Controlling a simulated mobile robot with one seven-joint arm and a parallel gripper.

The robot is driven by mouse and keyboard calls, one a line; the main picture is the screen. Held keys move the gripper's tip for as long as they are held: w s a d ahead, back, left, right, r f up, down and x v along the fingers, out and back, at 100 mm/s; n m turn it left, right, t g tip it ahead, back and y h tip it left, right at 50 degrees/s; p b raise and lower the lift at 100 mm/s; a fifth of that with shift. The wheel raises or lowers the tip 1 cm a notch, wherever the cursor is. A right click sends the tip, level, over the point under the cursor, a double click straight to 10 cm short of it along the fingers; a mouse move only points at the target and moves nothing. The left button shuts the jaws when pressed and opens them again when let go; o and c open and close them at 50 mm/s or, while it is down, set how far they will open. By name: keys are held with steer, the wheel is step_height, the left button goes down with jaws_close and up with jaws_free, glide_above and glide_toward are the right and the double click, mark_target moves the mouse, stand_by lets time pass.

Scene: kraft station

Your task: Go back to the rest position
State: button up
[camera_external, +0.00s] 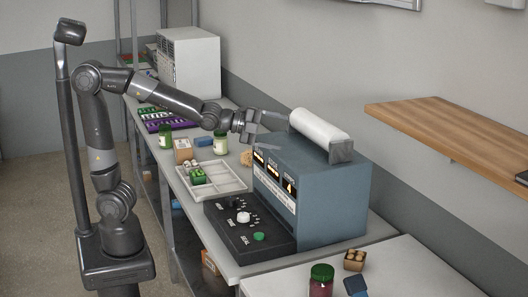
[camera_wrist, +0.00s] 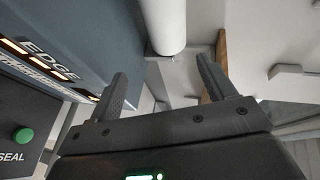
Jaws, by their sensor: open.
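My gripper (camera_external: 262,127) is open and empty in the external view. It is raised above the bench, at the upper left corner of the blue-grey sealing machine (camera_external: 330,195). In the wrist view my gripper (camera_wrist: 160,88) shows two dark fingers spread apart with nothing between them. The machine (camera_wrist: 95,35) fills the left of that view, with its lit EDGE panel. The white roll (camera_wrist: 165,25) on top of the machine shows beyond the fingers. My arm reaches from the left across the bench.
A white divided tray (camera_external: 225,180) holds a small green item. Jars, boxes and a black control panel (camera_external: 235,232) with a green button stand on the bench. A white cabinet (camera_external: 190,62) is at the back. A wooden shelf (camera_external: 450,125) is on the right wall.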

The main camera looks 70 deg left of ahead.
steer(key=s+a+f+n+g+y, duration=0.2)
steer(key=s+a+n, duration=0.4)
steer(key=a, duration=0.1)
steer(key=s+a+f+n+g+y, duration=0.1)
steer(key=s+a+f+n+y, duration=0.2)
steer(key=s+a+n, duration=0.3)
steer(key=shift+a+g, duration=0.4)
steer(key=shift+a, duration=0.15)
steer(key=shift+o, duration=0.6)
steer(key=s+a+f+n+g, duration=0.2)
steer(key=s+f+n, duration=0.1)
steer(key=s, duration=0.3)
steer(key=s+a+f+n+g+y, duration=0.1)
steer(key=s+a+f+n+g, duration=0.1)
steer(key=s+n, duration=0.3)
steer(key=shift+s+f+n, duration=0.4)
steer(key=shift+s+f, duration=0.15)
steer(key=shift+s, duration=0.6)
steer(key=shift+o, duration=0.5)
steer(key=shift+s+f+g, duration=0.1)
steer(key=shift+s+g, duration=0.1)
steer(key=shift+g, duration=0.1)
